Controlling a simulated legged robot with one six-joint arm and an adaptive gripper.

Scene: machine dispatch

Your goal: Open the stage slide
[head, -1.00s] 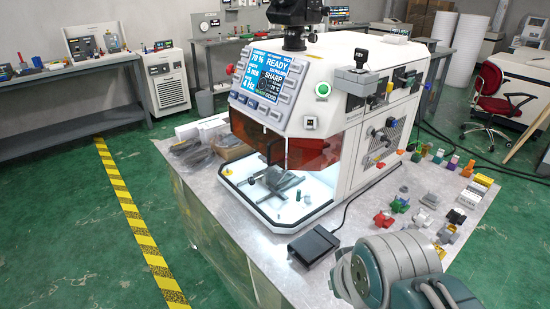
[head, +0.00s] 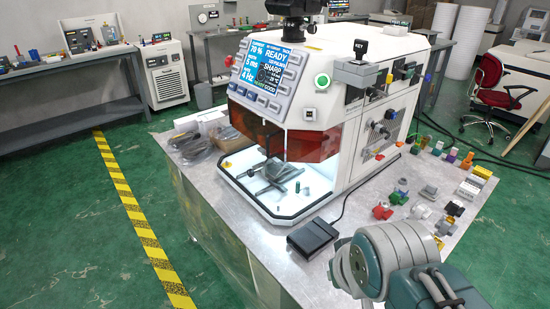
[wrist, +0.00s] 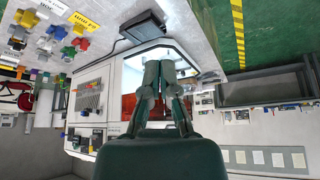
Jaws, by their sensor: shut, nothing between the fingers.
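The white machine (head: 352,130) stands on a metal-topped table, with a lit screen (head: 268,70) reading READY. Its front bay is open below an orange-tinted shield (head: 325,147). In the bay, a grey stage-like fixture (head: 268,172) sits on a white floor with a dark rim. I cannot tell which part is the stage slide. In the upside-down wrist view, my gripper (wrist: 160,70) is shut and empty, its fingertips in front of the bay and covering part of it. In the head view only my arm shows, at the lower right; the gripper is not visible there.
A black foot pedal (head: 312,238) lies on the table (head: 340,222) before the machine. Several small coloured parts, including a red one (head: 382,212), lie along the table's right side. A KEY-marked box (head: 362,58) and a green button (head: 322,80) are on the machine. Green floor is clear at left.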

